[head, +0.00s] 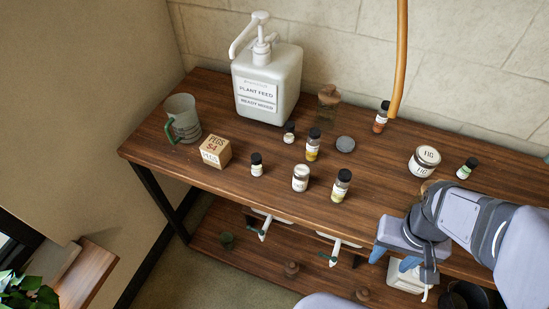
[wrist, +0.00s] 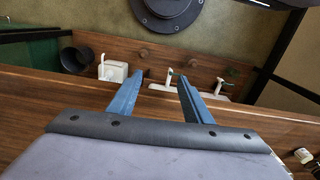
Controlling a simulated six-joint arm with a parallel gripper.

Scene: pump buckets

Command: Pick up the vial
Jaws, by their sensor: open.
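Several small black-capped vials stand upright on the wooden table in the head view; I cannot tell which one the task means. A yellow-brown one (head: 313,146) and another yellowish one (head: 341,186) stand near the middle. A small white-labelled one (head: 256,165) is to the left, with one more (head: 289,133) behind it. An amber one (head: 381,118) stands at the back, and a green-labelled one (head: 466,168) at the right. My gripper (head: 396,262) is open and empty at the table's front edge, apart from all of them; its blue fingers also show in the wrist view (wrist: 161,76).
A pump bottle (head: 266,85), a mug (head: 182,120) and a PEGS box (head: 215,151) stand at the left. Jars (head: 300,178) (head: 424,160), a dark lid (head: 345,144) and a corked bottle (head: 328,97) share the tabletop. An orange hose (head: 400,60) hangs behind. A lower shelf (head: 210,240) holds white pump containers.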

